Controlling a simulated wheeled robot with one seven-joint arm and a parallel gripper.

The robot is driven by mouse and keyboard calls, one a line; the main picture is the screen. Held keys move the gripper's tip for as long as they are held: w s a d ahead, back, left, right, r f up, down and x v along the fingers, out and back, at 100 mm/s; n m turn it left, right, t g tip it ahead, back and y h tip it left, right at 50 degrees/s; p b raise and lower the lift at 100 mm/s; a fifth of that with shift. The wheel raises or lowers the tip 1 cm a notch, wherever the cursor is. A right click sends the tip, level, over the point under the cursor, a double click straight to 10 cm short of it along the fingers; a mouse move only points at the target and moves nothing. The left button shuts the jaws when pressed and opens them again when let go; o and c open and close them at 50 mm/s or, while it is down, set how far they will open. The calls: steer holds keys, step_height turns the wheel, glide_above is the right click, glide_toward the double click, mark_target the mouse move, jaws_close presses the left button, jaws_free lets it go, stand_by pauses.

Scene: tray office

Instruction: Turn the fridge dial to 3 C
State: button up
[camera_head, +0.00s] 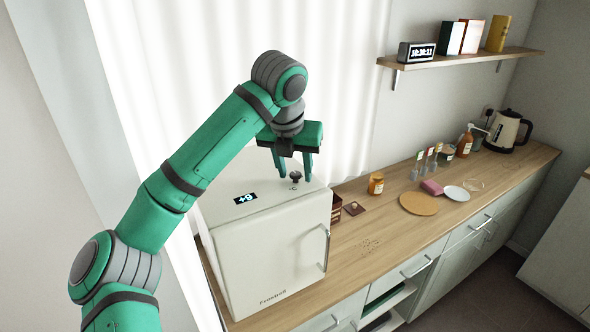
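A small white fridge (262,255) labelled Frostroll stands on the wooden counter with its door closed. On its top, a black display (245,198) reads +9. The small dark dial (295,176) is on the top to the right of the display, with a C mark near it. My gripper (294,178) points down over the fridge top. Its two green fingers are spread apart, and the dial shows between their tips with gaps on both sides. I cannot tell the exact height of the tips over the top.
An orange-brown jar (376,183), a dark coaster (354,208) and a brown box (336,208) are right of the fridge. Farther right are a round cork mat (419,203), a white plate (456,193) and a kettle (506,130). A shelf (465,58) hangs above.

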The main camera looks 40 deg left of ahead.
jaws_close()
